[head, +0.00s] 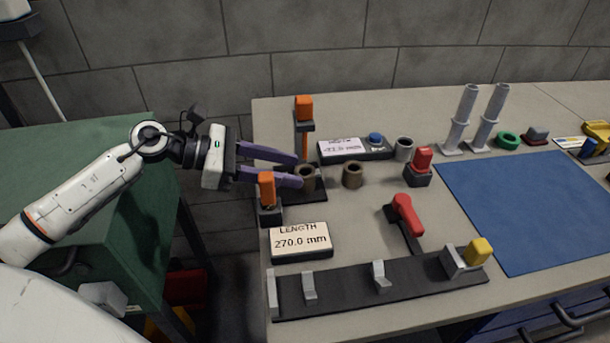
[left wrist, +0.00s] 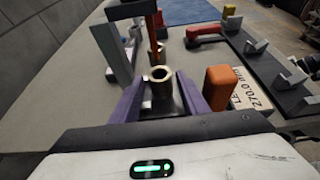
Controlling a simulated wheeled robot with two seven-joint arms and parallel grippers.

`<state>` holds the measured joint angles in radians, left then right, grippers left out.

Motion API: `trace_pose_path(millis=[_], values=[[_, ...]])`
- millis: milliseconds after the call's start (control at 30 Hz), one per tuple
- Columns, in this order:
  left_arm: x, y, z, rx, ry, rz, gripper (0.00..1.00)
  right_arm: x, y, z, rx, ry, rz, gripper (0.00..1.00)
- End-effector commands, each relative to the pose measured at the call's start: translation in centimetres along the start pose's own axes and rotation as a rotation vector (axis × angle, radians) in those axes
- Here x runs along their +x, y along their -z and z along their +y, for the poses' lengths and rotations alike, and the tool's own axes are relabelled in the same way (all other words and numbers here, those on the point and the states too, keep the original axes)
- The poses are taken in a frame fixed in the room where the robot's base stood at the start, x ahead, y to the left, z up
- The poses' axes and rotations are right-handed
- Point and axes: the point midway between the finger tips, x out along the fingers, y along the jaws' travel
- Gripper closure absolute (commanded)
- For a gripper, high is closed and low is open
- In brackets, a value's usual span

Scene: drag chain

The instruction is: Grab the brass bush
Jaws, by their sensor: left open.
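Two brass bushes show on the bench. One brass bush (head: 307,172) stands upright on the dark plate of an orange-tipped fixture, at the tips of my left gripper's purple fingers. The other brass bush (head: 352,174) stands upright on the bench to its right. My left gripper (head: 299,170) is open, with its near finger hiding part of the first bush. In the left wrist view this bush (left wrist: 158,76) shows between the fingers (left wrist: 159,88), toward their tips; contact cannot be told. The second bush shows farther off (left wrist: 160,58). My right gripper is not in view.
Orange-topped posts (head: 304,108) (head: 267,187) stand on both sides of the fingers. A length display (head: 300,241) and a dark rail (head: 345,292) lie in front. A red lever (head: 407,213) and red-topped block (head: 421,163) stand to the right. The blue mat (head: 530,205) is bare.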

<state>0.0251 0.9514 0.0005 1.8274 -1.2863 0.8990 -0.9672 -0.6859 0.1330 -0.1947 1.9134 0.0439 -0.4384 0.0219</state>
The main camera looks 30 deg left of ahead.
Motion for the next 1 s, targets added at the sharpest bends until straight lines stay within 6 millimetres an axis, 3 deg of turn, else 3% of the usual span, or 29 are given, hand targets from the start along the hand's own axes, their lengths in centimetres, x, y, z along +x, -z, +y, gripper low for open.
trace_pose_path(millis=[200,433,700,1000], values=[[2.3,-0.2,0.1,0.0,0.0,-0.001,0.59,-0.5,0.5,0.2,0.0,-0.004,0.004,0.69],[2.5,0.0,0.0,0.001,0.0,0.0,0.59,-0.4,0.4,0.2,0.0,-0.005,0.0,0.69],[2.4,-0.2,0.1,0.002,-0.001,-0.002,0.99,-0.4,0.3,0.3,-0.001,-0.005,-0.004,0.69],[2.3,-0.4,0.1,0.003,-0.002,-0.002,0.99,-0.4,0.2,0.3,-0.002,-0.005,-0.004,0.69]])
